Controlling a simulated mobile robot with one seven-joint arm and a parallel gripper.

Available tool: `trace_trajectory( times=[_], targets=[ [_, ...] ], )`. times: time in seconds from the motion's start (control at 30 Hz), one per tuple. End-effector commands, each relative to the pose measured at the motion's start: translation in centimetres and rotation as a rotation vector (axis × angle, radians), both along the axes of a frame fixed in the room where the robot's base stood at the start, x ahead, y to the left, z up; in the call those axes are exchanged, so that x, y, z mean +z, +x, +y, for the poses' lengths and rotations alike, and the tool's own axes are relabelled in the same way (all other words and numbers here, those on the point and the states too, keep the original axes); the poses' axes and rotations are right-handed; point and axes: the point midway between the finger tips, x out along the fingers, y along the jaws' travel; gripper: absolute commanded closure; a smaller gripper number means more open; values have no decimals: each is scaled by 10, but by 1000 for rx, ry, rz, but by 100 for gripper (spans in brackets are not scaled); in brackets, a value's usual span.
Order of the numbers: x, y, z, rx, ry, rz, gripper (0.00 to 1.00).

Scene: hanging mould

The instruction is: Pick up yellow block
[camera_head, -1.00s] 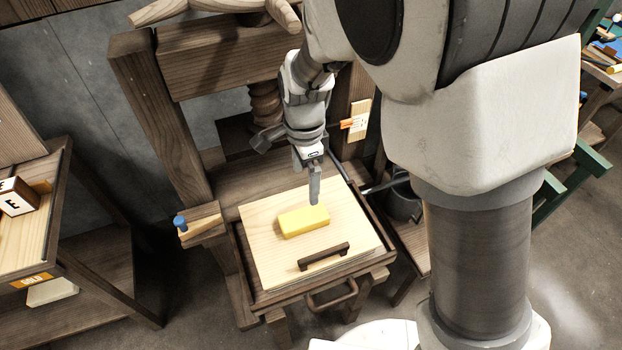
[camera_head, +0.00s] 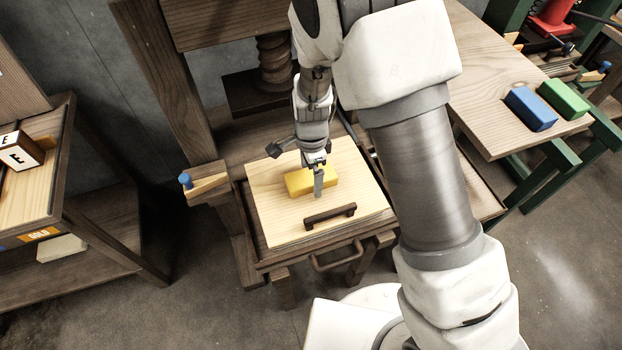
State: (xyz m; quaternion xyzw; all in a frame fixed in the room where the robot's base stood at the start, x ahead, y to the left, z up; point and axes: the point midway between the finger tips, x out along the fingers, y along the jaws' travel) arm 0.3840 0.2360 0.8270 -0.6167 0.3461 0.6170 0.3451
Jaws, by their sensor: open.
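The yellow block (camera_head: 298,184) lies flat on the pale wooden board of the press. My gripper (camera_head: 317,183) points down over the block. One finger shows in front of the block's near side and covers part of it. The other fingertip is not clearly visible. The jaws are open. I cannot tell whether the finger touches the block.
The pale board (camera_head: 270,225) has a dark handle (camera_head: 329,216) near its front edge. The wooden press frame and screw (camera_head: 273,62) stand behind. A blue block (camera_head: 531,108) and a green block (camera_head: 564,98) lie on the right table (camera_head: 475,75).

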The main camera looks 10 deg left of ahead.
Motion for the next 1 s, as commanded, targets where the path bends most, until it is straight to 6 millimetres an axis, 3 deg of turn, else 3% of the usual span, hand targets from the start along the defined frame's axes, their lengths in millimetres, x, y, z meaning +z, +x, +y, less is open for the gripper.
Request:
trace_trajectory(
  times=[0.33, 0.83, 1.0],
  targets=[
    [-8, 0, 0, 1, 1, -2, 2],
    [-8, 0, 0, 1, 1, -1, 92],
    [-8, 0, 0, 1, 1, -2, 94]
  ],
)
